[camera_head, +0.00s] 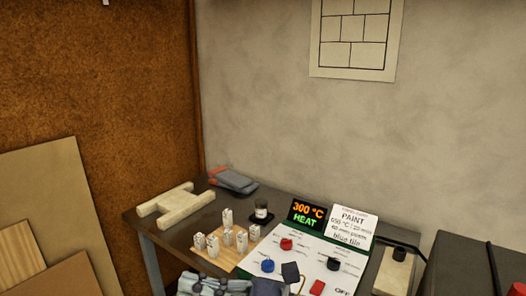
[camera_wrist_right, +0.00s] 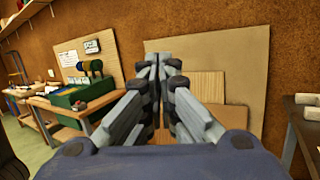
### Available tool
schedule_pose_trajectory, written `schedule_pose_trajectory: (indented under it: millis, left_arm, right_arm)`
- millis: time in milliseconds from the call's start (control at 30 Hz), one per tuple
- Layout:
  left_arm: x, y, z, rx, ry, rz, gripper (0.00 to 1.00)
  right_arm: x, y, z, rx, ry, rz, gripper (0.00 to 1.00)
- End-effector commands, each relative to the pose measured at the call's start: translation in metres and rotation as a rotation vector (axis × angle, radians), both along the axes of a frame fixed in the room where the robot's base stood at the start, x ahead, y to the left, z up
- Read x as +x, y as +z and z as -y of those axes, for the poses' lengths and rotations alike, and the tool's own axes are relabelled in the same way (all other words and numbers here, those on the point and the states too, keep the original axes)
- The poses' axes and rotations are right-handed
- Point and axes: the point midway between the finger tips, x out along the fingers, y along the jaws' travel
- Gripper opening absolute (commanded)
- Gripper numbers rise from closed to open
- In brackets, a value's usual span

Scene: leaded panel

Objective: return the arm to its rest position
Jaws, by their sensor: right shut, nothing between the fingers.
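My right gripper (camera_wrist_right: 157,62) fills the middle of the right wrist view. Its two grey fingers point ahead and meet at the tips, shut with nothing between them. Beyond it are tan boards (camera_wrist_right: 222,62) leaning against a brown wall. Grey jointed parts (camera_head: 212,286) show at the bottom edge of the head view, cut off by the frame; I cannot tell for certain which of my parts they are. I cannot make out my left gripper in either view.
A dark table (camera_head: 172,230) holds an H-shaped pale block (camera_head: 176,203), several small pale blocks on a board, a jar (camera_head: 261,211) and a control panel (camera_head: 308,262) reading 300 °C HEAT. A workbench (camera_wrist_right: 100,128) with a green box stands left in the wrist view.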

Motion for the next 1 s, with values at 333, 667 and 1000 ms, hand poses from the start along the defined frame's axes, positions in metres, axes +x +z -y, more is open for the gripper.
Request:
schedule_pose_trajectory:
  millis: [333,667,1000]
  left_arm:
    - [0.008,0.001,0.001,-0.002,0.0,0.014,0.4]
    - [0.009,0.001,0.001,-0.002,0.0,0.015,0.4]
    - [0.008,0.001,0.001,-0.002,0.0,0.013,0.4]
  right_arm:
    - [0.09,0.016,0.131,0.798,-0.378,-0.92,0.0]
    - [0.076,-0.157,0.268,1.497,-0.796,-1.761,0.0]
    - [-0.071,-0.302,0.312,-1.787,1.158,2.042,0.0]
